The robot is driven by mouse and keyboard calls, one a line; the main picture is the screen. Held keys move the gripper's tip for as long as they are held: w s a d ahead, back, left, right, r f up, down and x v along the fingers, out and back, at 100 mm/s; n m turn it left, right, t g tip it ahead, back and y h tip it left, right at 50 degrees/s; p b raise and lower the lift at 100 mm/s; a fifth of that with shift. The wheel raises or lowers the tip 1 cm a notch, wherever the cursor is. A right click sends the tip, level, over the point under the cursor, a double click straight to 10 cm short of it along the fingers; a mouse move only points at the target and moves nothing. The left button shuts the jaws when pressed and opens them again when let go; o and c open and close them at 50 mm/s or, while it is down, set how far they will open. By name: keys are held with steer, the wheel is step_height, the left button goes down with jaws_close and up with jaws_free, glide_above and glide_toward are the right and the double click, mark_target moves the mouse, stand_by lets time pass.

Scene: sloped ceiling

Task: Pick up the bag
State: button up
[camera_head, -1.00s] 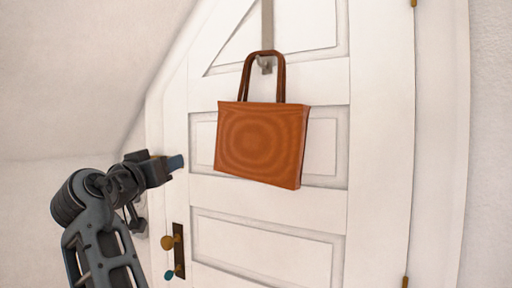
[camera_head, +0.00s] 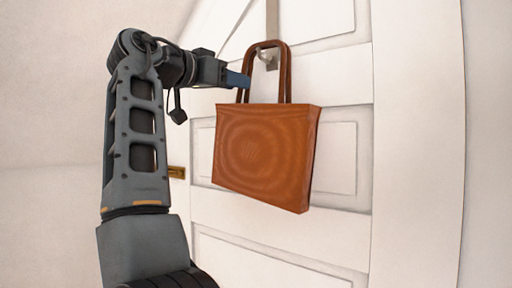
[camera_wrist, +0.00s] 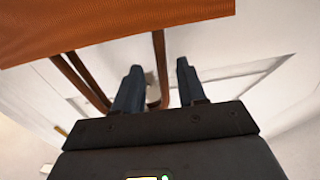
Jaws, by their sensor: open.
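The orange-brown bag (camera_head: 262,155) hangs by its two brown handles (camera_head: 285,75) from a metal hook (camera_head: 268,58) on the white door. My gripper (camera_head: 240,80) is open, with its blue fingers at the left side of the handles, above the bag's body. In the wrist view the bag (camera_wrist: 110,25) fills the upper left. One handle strap (camera_wrist: 160,62) runs through the gap between my open fingers (camera_wrist: 158,72); another strap (camera_wrist: 86,82) lies left of them. Whether the fingers touch the strap cannot be told.
The white panelled door (camera_head: 345,95) stands close behind the bag. A brass door fitting (camera_head: 177,172) shows partly behind my arm. A plain sloped ceiling (camera_head: 50,70) lies to the left.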

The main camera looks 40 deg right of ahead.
steer(key=d, duration=0.1)
steer(key=d+p, duration=0.1)
steer(key=d, duration=0.1)
steer(key=shift+w+d+r, duration=0.25)
steer(key=shift+d+r, duration=0.1)
steer(key=shift+w+d+f, duration=0.1)
steer(key=shift+d, duration=0.5)
steer(key=shift+c, duration=0.2)
jaws_close()
steer(key=shift+r, duration=0.2)
